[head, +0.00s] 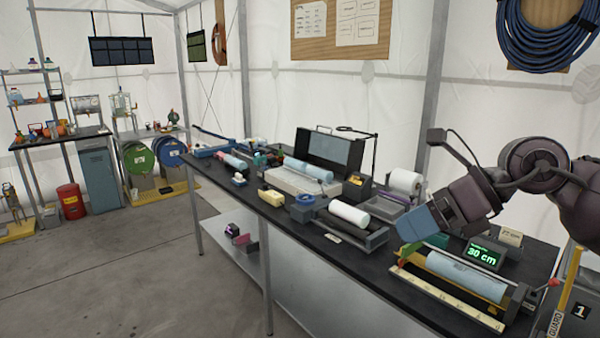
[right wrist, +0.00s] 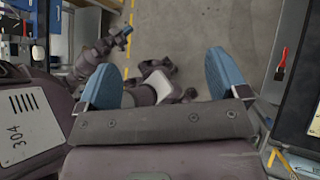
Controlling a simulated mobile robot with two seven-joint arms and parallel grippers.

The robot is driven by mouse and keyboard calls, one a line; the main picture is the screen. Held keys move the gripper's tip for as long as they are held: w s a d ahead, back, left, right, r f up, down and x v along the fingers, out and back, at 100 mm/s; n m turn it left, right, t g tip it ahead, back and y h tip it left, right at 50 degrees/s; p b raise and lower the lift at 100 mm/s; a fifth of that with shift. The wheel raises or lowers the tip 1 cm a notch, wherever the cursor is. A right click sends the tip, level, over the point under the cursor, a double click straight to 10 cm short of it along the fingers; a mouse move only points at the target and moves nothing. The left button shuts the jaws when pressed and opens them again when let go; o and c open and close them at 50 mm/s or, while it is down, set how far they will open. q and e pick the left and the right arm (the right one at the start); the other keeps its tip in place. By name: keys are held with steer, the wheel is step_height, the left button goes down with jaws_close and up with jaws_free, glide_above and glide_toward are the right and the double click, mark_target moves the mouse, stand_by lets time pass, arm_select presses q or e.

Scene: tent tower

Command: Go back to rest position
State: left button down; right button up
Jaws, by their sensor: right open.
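My right gripper (head: 415,222) is raised above the right part of the dark workbench (head: 320,262), over the near measuring tray, and apart from it in the head view. In the right wrist view its two blue fingers (right wrist: 163,82) are spread wide with nothing between them. What looks like my left gripper (right wrist: 125,36) is small near the top of the right wrist view; its jaws are too small to read. It does not show in the head view.
Below my right gripper lies a light blue roll (head: 466,274) in a tray with a ruler, beside a "30 cm" display (head: 485,253). A white roll (head: 349,214) and an open black case (head: 330,150) stand farther along. The floor (head: 120,270) at left is clear.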

steer(key=a+r+m+y, duration=0.2)
steer(key=a+m+y, duration=0.1)
steer(key=a+y, duration=0.3)
steer(key=w+d+f+m+t+h+b, duration=0.15)
steer(key=w+d+f+m+t, duration=0.25)
steer(key=f+m+t, duration=0.45)
steer(key=w+d+f+m+t+h+b, duration=0.15)
steer(key=w+d+f+m+t, duration=0.35)
steer(key=m, duration=0.7)
steer(key=s+d+f+m+t+h+b, duration=0.25)
steer(key=f+m+h, duration=0.45)
steer(key=f+m, duration=0.4)
steer(key=s+d+f+m+g+h+b, duration=0.1)
steer(key=s+d+f+m+g+h, duration=0.3)
steer(key=f, duration=0.6)
steer(key=s+a+f+m+b, duration=0.1)
steer(key=s+f+m, duration=0.2)
steer(key=s+f, duration=0.5)
arm_select(q)
step_height(320, 180, down, 10)
steer(key=s+b, duration=0.1)
steer(key=shift+g, duration=0.4)
arm_select(e)
steer(key=s+d+f+m+g+h, duration=0.1)
steer(key=s+f+m+g, duration=0.2)
steer(key=s+f, duration=1)
steer(key=shift+d+f+g+h, duration=0.2)
steer(key=shift+f+g+h, duration=0.2)
steer(key=shift+f, duration=0.45)
